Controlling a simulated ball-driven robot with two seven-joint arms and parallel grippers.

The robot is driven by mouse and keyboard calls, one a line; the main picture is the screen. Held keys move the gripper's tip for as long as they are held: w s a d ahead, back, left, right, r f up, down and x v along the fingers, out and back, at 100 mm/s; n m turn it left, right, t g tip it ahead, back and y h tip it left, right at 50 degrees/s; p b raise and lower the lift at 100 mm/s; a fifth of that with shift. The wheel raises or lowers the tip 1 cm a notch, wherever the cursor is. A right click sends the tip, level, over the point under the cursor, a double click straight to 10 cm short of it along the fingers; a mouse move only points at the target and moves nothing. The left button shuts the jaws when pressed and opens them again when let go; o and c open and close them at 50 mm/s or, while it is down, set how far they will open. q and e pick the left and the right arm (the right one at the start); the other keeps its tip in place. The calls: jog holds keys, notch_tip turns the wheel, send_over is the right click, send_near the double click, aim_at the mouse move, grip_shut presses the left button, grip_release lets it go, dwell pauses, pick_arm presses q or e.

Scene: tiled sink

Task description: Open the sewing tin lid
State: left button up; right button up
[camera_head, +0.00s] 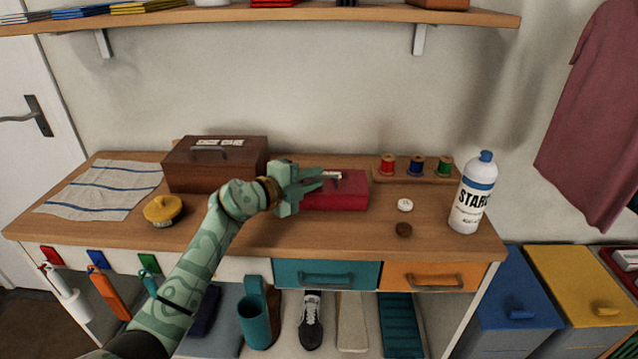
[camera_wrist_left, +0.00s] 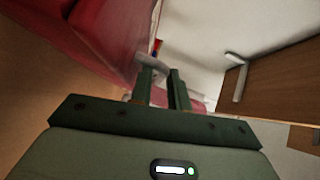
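The sewing tin is a red box (camera_head: 347,198) with a pale label or handle on its top, standing shut on the wooden bench. It fills the upper left of the left wrist view (camera_wrist_left: 95,35), where a grey piece, perhaps its handle, shows by the fingertips. My left gripper (camera_head: 322,177) is at the tin's upper left, its fingers pointing right, level with the lid. The fingers (camera_wrist_left: 162,73) are parted by a narrow gap with nothing clearly held between them. I cannot tell whether they touch the tin. My right gripper is out of view.
A brown box (camera_head: 190,170) stands left of my gripper, with a yellow pincushion-like thing (camera_head: 163,209) in front. A spool rack (camera_head: 405,174), a white and a brown small round piece, and a starch bottle (camera_head: 465,212) are right. A shelf (camera_head: 300,16) runs above.

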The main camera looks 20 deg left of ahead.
pick_arm(q)
jog(key=shift+x, duration=0.9)
grip_shut()
jog(key=shift+r, duration=0.1)
